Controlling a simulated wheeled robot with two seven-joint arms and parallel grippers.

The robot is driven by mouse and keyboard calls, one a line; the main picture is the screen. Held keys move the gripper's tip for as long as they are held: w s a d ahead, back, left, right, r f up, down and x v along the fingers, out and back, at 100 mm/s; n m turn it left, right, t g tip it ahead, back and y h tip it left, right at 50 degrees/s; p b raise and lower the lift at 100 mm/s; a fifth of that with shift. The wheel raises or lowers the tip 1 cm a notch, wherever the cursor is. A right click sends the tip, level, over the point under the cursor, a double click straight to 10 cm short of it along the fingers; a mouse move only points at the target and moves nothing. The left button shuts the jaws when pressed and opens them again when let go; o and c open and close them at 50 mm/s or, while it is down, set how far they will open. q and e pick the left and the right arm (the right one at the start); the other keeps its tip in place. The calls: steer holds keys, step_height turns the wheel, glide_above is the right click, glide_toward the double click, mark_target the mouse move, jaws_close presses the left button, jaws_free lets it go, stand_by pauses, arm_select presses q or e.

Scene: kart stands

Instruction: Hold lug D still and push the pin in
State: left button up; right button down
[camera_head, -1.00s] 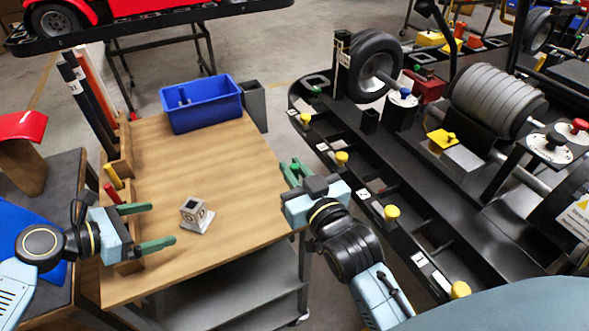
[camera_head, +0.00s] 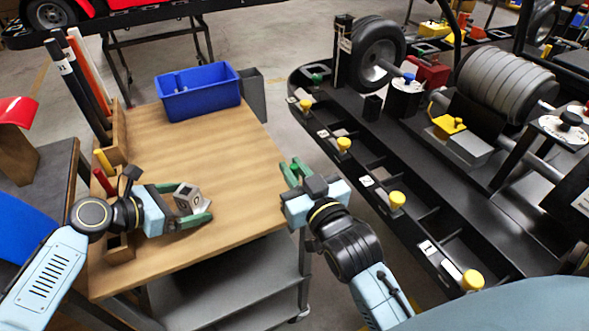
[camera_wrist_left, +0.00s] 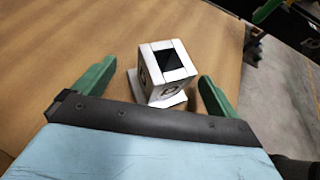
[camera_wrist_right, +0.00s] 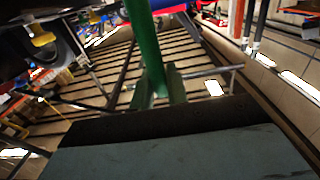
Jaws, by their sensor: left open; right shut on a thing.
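Lug D (camera_head: 187,198), a small pale block with a square hole in its top and a marked side, stands on the wooden table top. My left gripper (camera_head: 194,203) is open, with its green fingers on either side of the lug. In the left wrist view the lug (camera_wrist_left: 165,66) stands upright between the fingers, with a gap visible on both sides. My right gripper (camera_head: 292,166) is over the table's right edge, away from the lug. In the right wrist view it is shut on a green pin (camera_wrist_right: 143,35) that sticks out beyond the fingers.
A blue bin (camera_head: 198,92) stands at the table's far end. Upright bars (camera_head: 85,85) and a wooden holder line the left edge. The black kart frame (camera_head: 375,215) with yellow knobs is on the right. The middle of the table (camera_head: 200,145) is clear.

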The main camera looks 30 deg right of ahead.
arm_select(q)
steer(key=c, duration=1.5)
steer(key=shift+o, duration=0.2)
arm_select(e)
steer(key=w+a+r+n+y, duration=0.2)
steer(key=w+a+y, duration=0.1)
steer(key=a, duration=0.3)
steer(key=w+a+r+n+g+y, duration=0.1)
steer(key=w+a+r+n+y, duration=0.1)
steer(key=a, duration=0.5)
steer(key=w+a+r+n+g+y, duration=0.1)
steer(key=w+a+n+y, duration=0.1)
steer(key=w+a+y, duration=0.2)
steer(key=w+a, duration=0.2)
steer(key=a, duration=0.1)
steer(key=shift+w+a+r, duration=0.15)
steer(key=shift+w+r, duration=0.05)
steer(key=shift+r, duration=0.2)
